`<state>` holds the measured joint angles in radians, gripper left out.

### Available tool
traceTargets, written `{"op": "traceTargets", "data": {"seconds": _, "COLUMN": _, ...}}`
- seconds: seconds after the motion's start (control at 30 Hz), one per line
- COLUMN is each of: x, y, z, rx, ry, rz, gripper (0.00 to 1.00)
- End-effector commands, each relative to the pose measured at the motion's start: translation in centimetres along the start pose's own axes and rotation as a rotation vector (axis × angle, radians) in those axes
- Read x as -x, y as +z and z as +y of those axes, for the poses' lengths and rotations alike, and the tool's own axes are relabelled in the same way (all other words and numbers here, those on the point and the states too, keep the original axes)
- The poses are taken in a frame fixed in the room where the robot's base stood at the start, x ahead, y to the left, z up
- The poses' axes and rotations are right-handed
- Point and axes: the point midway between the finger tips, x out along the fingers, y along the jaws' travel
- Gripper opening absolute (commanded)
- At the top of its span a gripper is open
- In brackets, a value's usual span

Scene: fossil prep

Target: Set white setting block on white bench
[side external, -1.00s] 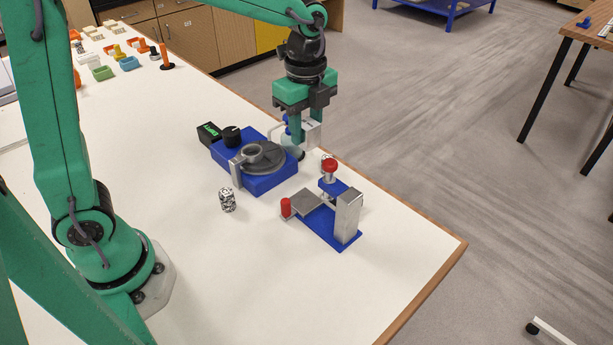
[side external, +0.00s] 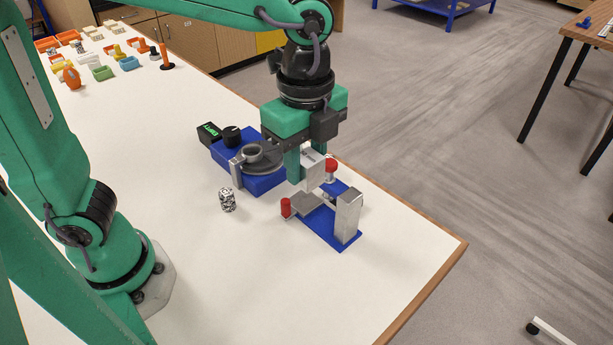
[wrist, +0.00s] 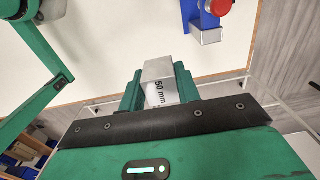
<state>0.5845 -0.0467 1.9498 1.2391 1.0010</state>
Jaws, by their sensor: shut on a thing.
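The white setting block (side external: 313,166) is a small pale block held between the green fingers of my gripper (side external: 306,174). In the wrist view the block (wrist: 160,82) shows the print "50 mm" on one face, and the fingers stand on both sides of it. My gripper is shut on it. In the side view the block appears over or just behind the blue clamp fixture; its exact height is hard to tell. The white bench (side external: 160,170) has a wooden edge. The fingers hide part of the block.
The blue clamp fixture (side external: 322,228) has red knobs and a metal upright. A blue turntable device (side external: 262,182) stands to its left, with a black-and-white speckled cylinder (side external: 227,200) in front. Small coloured parts lie far left. The bench front is clear.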

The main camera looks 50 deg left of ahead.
Motion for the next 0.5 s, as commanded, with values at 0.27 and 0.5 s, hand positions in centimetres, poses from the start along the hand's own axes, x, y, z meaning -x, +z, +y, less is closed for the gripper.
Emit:
{"op": "traceTargets", "data": {"seconds": 0.27, "x": 0.0, "y": -3.3, "z": 5.9, "rx": -0.002, "ry": -0.002, "rz": 0.002, "gripper": 0.05}}
{"op": "traceTargets", "data": {"seconds": 0.5, "x": -0.2, "y": -4.7, "z": 10.0, "rx": 0.006, "ry": -0.002, "rz": 0.002, "gripper": 0.05}}
